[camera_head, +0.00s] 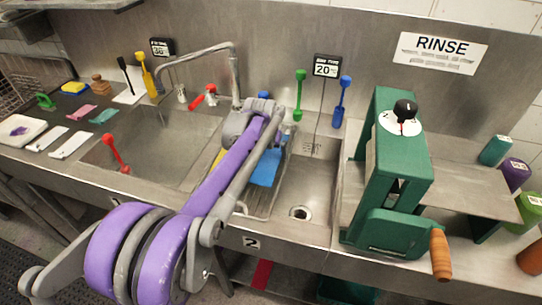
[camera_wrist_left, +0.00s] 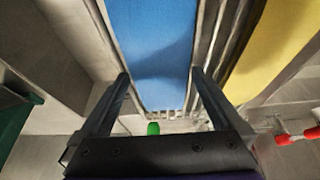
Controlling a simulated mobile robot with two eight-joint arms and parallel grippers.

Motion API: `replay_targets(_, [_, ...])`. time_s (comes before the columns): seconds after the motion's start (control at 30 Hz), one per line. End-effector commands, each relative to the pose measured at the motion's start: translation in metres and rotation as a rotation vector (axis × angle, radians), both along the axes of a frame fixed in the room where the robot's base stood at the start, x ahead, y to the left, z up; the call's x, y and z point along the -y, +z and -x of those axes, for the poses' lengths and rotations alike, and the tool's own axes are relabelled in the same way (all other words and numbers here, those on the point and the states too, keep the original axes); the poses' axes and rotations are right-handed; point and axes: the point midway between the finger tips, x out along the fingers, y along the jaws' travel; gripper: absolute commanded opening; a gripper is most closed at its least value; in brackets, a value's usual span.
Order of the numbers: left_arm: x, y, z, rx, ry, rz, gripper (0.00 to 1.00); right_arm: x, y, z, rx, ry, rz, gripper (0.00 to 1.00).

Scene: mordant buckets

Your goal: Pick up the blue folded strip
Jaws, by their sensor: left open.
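The blue folded strip (camera_head: 265,168) hangs in the rack in the right basin in the head view, its upper part hidden behind my left arm and gripper. In the left wrist view the blue strip (camera_wrist_left: 152,38) runs down the picture between my two fingers. My left gripper (camera_wrist_left: 160,73) is open, with one finger to each side of the strip; whether either touches it I cannot tell. In the head view my left gripper (camera_head: 277,138) is at the strip's upper end, partly hidden by the arm. My right gripper is not in view.
A yellow strip (camera_wrist_left: 268,45) lies close beside the blue one, past the metal rack bars (camera_wrist_left: 213,40). A green hand-cranked machine (camera_head: 397,170) stands right of the basin. The faucet (camera_head: 235,65) rises behind my left arm. The left basin (camera_head: 160,140) is mostly empty.

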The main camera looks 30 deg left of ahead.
Motion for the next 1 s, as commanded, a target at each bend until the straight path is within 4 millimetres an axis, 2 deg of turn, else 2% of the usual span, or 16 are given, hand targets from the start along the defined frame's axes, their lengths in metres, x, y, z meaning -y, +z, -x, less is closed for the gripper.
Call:
replay_targets(0.17, [0.0, 0.0, 0.0, 0.0, 0.0, 0.0, 1.0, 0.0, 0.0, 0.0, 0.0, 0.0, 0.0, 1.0])
replay_targets(0.57, [0.0, 0.0, 0.0, 0.0, 0.0, 0.0, 0.28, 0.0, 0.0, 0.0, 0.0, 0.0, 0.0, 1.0])
replay_targets(0.83, [0.0, 0.004, 0.0, 0.0, 0.0, 0.0, 0.26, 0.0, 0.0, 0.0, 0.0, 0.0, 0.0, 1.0])
replay_targets(1.0, [0.0, 0.028, 0.0, 0.0, 0.0, 0.0, 0.26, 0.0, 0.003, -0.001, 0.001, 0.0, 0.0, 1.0])
